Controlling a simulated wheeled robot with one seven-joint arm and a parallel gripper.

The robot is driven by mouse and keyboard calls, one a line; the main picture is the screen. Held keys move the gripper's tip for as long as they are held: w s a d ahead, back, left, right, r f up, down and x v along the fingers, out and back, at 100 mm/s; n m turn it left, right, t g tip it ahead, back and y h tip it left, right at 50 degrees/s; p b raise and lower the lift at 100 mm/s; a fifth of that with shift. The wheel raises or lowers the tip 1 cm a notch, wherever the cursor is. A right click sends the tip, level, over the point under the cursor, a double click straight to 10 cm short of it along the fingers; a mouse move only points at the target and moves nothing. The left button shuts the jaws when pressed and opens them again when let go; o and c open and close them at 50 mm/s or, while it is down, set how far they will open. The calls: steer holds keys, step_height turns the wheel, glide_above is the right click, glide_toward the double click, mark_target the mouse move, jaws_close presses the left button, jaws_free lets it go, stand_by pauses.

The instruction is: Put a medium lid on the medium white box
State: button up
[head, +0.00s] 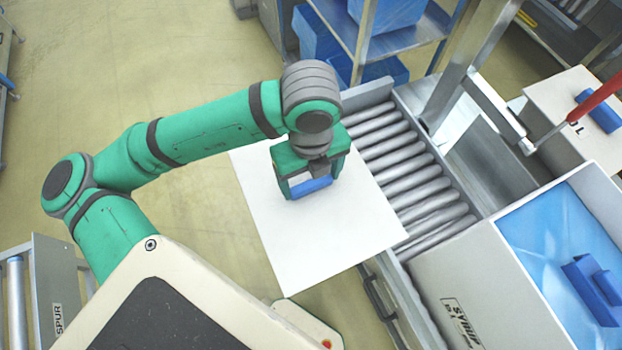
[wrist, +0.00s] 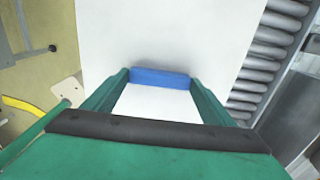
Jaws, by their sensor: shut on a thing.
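My gripper (head: 309,178) is shut on the blue handle (head: 311,187) of a flat white lid (head: 325,240). In the wrist view, the handle (wrist: 160,77) sits between the fingers, and the white lid (wrist: 170,35) spreads out below and beyond it. The lid is level or nearly so and overlaps the left edge of the rollers in the head view. A white box (head: 455,285) with printed lettering stands at the lower right, its top open and lined in blue. A blue handle-like piece (head: 597,287) lies within it. I cannot tell its size class.
A roller conveyor (head: 415,165) runs beside the lid. Another white box (head: 570,95) with a blue handle on top stands at the upper right, near a red-handled tool (head: 600,92). A metal rack (head: 405,40) with blue bins is at the top. Open floor (head: 130,60) lies left.

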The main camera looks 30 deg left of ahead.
steer(key=shift+r, duration=6.1)
steer(key=shift+r, duration=0.1)
step_height(320, 180, up, 14)
glide_above(312, 183)
steer(key=shift+s+a, duration=0.1)
